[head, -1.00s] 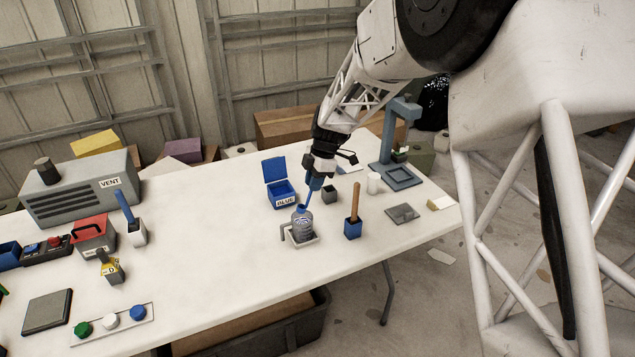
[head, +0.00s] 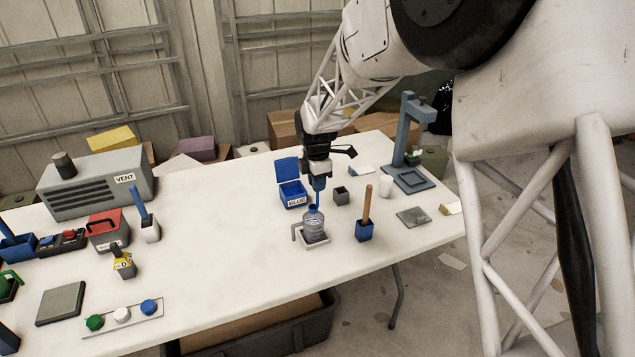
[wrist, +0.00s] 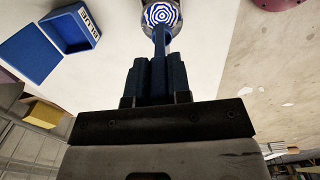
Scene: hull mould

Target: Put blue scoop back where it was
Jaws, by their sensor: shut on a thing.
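My gripper (head: 319,183) points down above the bottle and is shut on the blue scoop (head: 317,200). The scoop's thin blue shaft runs down to the mouth of the clear ribbed bottle (head: 314,228); its lower end is hidden or too small to make out. In the wrist view, the shut gripper (wrist: 158,64) holds the scoop's blue shaft (wrist: 160,42), which reaches over a round blue-and-white ringed pattern (wrist: 161,14) at the bottle.
An open blue box (head: 293,200) labelled BLUE stands behind the bottle. A blue cup (head: 364,232) with a wooden stick is to the right, with a small dark cube (head: 341,196) near it. The table between is clear.

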